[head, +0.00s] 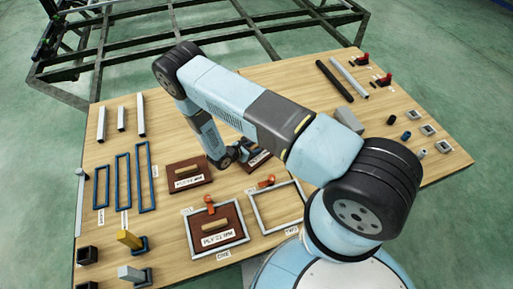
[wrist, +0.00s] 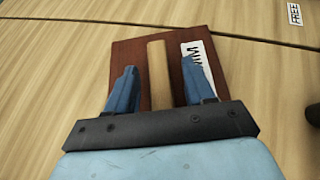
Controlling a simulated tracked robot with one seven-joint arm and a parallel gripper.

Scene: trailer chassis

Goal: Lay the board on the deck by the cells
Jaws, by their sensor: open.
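My gripper (head: 243,155) is open over a dark brown board (head: 262,163), which my arm partly hides in the head view. In the wrist view, the fingers of my gripper (wrist: 160,90) stand on either side of the wooden handle bar on that brown board (wrist: 212,42), apart from the bar. A white label on it is only partly readable. A second brown board (head: 181,184) with a handle and label lies left of my gripper. A third board (head: 230,240) lies inside a grey frame at the front. I cannot make out which surface is the deck or cells.
The wooden table (head: 290,75) holds blue frames (head: 123,182), grey bars (head: 140,115), an empty grey frame (head: 290,207), small blocks (head: 130,272) and red-handled clamps (head: 383,79). A dark metal chassis (head: 200,27) stands behind it. Bare wood lies at the back middle.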

